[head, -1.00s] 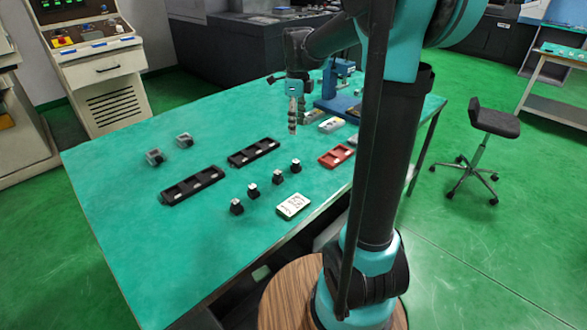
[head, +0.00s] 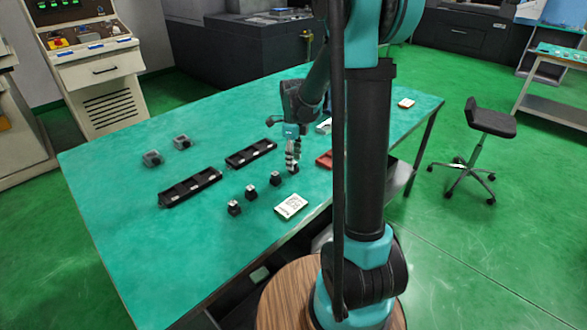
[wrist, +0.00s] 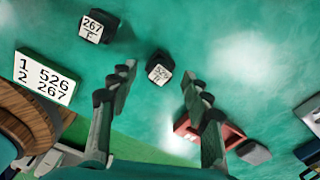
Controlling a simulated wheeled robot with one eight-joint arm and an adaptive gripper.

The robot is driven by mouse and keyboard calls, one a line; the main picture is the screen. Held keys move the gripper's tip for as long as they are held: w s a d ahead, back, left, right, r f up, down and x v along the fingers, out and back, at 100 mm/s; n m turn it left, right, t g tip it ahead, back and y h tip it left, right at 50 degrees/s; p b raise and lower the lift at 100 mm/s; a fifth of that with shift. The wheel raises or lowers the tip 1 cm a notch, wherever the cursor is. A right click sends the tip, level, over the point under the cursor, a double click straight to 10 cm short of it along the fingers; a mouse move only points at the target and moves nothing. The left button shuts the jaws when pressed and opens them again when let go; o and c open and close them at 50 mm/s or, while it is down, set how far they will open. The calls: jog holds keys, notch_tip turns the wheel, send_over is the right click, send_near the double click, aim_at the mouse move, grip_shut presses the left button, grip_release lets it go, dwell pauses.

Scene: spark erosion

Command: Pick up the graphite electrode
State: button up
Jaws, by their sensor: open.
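Several small black blocks with white tags, looking like the graphite electrodes, stand in a row on the green table. In the wrist view one block (wrist: 159,70) lies between the lines of my open fingers, near the tips; its tag is hard to read, perhaps 529 or 526. A second block (wrist: 96,27) tagged 267 is at the upper left. My gripper (wrist: 159,76) is open and empty. In the head view my gripper (head: 292,166) points down over the far right end of the row, partly hiding the last block. The other blocks (head: 234,208) extend toward the lower left.
A white card (wrist: 46,76) reading 1 526, 2 267 lies beside the row; it also shows in the head view (head: 291,206). A red tray (head: 324,159) is right of my gripper.

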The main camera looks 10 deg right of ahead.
jog(key=shift+f, duration=0.45)
grip_shut()
jog(key=shift+r, duration=0.15)
